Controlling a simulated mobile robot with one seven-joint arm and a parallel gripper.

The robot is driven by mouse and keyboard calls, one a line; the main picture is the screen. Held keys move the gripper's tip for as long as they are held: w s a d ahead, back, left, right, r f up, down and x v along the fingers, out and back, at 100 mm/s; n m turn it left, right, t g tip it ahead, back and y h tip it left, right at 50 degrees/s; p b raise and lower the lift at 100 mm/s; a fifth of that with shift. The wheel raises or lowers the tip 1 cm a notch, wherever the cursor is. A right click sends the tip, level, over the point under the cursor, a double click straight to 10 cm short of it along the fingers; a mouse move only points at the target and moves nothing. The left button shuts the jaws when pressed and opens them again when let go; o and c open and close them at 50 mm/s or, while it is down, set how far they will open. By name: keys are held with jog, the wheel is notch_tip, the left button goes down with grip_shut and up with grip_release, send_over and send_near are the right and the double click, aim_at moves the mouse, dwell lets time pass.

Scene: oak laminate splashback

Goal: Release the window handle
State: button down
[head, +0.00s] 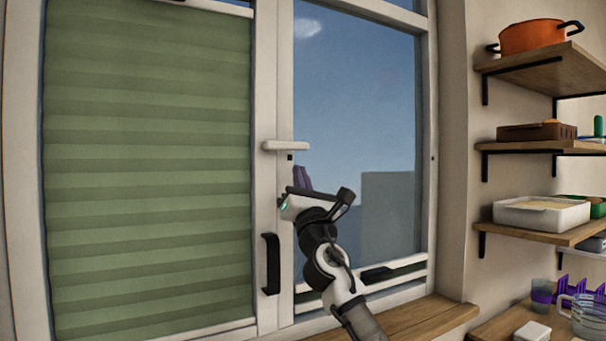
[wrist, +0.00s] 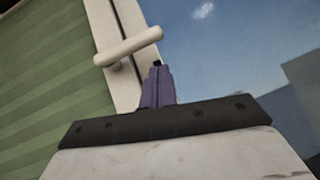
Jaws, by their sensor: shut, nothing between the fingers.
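The white window handle (head: 285,146) sits on the window's middle frame post and lies level, its lever pointing right. In the wrist view the same handle (wrist: 128,46) shows just above and to the left of the fingertips. My gripper (head: 301,178) is below the handle, in front of the right pane. Its purple fingers (wrist: 157,86) are shut together with nothing between them. In the head view there is a gap between the fingertips and the handle. In the wrist view I cannot tell the depth of that gap.
A black pull handle (head: 271,264) is on the frame lower down, left of my arm. A green pleated blind (head: 150,170) covers the left pane. A wooden sill (head: 410,318) lies below the right pane. Shelves (head: 530,147) with pots and trays project at the right.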

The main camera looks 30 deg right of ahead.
jog(key=d+f+b+v, duration=0.1)
jog(key=b+v, duration=0.1)
jog(key=v, duration=0.8)
jog(key=shift+d+f+b, duration=0.2)
jog(key=shift+b, duration=0.2)
